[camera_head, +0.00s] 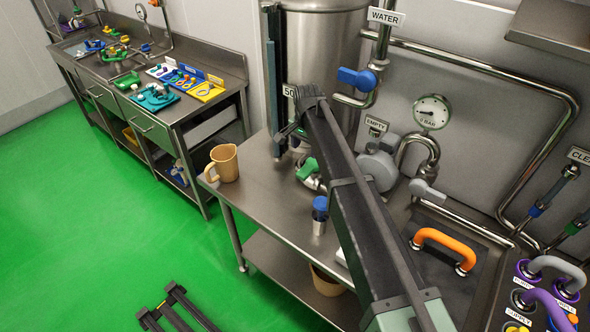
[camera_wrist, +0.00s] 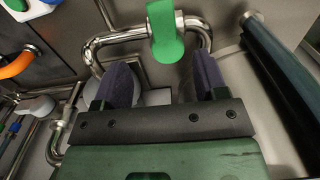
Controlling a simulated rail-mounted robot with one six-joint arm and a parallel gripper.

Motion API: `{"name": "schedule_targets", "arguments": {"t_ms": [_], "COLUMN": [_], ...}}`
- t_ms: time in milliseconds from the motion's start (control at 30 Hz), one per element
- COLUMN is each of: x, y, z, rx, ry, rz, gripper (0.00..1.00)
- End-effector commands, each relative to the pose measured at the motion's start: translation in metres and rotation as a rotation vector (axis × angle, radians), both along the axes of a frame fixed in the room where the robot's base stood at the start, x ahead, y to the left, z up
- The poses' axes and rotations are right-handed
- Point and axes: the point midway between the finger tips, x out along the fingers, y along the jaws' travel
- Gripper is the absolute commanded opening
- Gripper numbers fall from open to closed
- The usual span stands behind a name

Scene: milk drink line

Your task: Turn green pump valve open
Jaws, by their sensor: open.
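The green pump valve handle (camera_head: 308,169) is low below the steel tank, on pipework just left of my arm in the head view. In the wrist view the green handle (camera_wrist: 165,32) hangs on a bent steel pipe, beyond the fingertips and roughly centred between them. My gripper (camera_wrist: 162,78) is open, with its two dark pads spread and nothing between them. No contact with the handle shows. In the head view my arm crosses in front of the bench, and the fingers are hard to make out. Part of the valve pipework is hidden.
A steel tank (camera_head: 322,50) stands behind the arm. A blue valve (camera_head: 357,79) is on the water pipe, and a gauge (camera_head: 432,112) is right of it. A tan jug (camera_head: 222,164) and a blue-capped container (camera_head: 320,213) stand on the bench. An orange handle (camera_head: 445,246) is right.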

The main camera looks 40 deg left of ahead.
Motion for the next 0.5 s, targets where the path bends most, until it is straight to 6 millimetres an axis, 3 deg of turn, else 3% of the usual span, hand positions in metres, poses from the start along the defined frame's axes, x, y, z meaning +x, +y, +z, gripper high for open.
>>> {"name": "schedule_targets", "arguments": {"t_ms": [333, 500], "x": [0.0, 0.0], "y": [0.0, 0.0], "z": [-0.08, -0.105], "rx": [0.0, 0.0], "ry": [0.0, 0.0], "rz": [0.002, 0.003], "gripper": [0.66, 0.66]}}
